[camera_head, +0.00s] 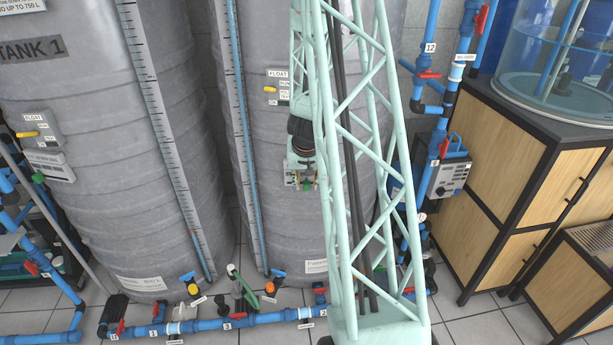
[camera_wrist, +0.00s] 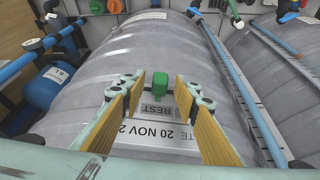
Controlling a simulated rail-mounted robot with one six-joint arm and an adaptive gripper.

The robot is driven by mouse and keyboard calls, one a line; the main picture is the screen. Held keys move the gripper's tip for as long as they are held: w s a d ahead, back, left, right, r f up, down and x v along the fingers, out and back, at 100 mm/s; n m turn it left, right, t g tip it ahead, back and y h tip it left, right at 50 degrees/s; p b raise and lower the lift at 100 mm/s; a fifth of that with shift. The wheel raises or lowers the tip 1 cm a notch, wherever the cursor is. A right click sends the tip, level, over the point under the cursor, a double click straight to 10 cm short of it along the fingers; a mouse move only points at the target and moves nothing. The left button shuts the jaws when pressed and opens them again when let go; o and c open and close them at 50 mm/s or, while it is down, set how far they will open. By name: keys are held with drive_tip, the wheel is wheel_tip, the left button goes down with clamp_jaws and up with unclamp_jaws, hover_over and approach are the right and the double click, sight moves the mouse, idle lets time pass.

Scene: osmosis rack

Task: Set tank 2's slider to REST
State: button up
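Tank 2 (camera_head: 285,225) is the grey tank right of tank 1 (camera_head: 95,150). Its slider has a green knob (camera_wrist: 158,86) on a pale plate (camera_wrist: 150,130). The plate reads "REST" and "20 NOV 2", upside down in the wrist view. The knob stands near the edge of the plate, beyond the word REST. My gripper (camera_wrist: 160,93) is open, its two yellow-padded fingers on either side of the knob, with gaps visible. I cannot tell whether the fingertips reach past the knob. In the head view my gripper (camera_head: 303,183) is in front of the plate and partly hides it.
A float box (camera_head: 278,87) with a yellow lever sits above on tank 2. Tank 1 has a similar plate (camera_head: 50,165) with a green knob. Blue pipes (camera_head: 240,320) with valves run along the floor. A wooden cabinet (camera_head: 540,190) stands right.

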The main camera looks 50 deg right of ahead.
drive_tip(key=v, duration=0.6)
drive_tip(key=shift+r, duration=0.2)
idle(0.7)
drive_tip(key=shift+a+r, duration=0.1)
drive_tip(key=shift+a, duration=0.1)
idle(0.5)
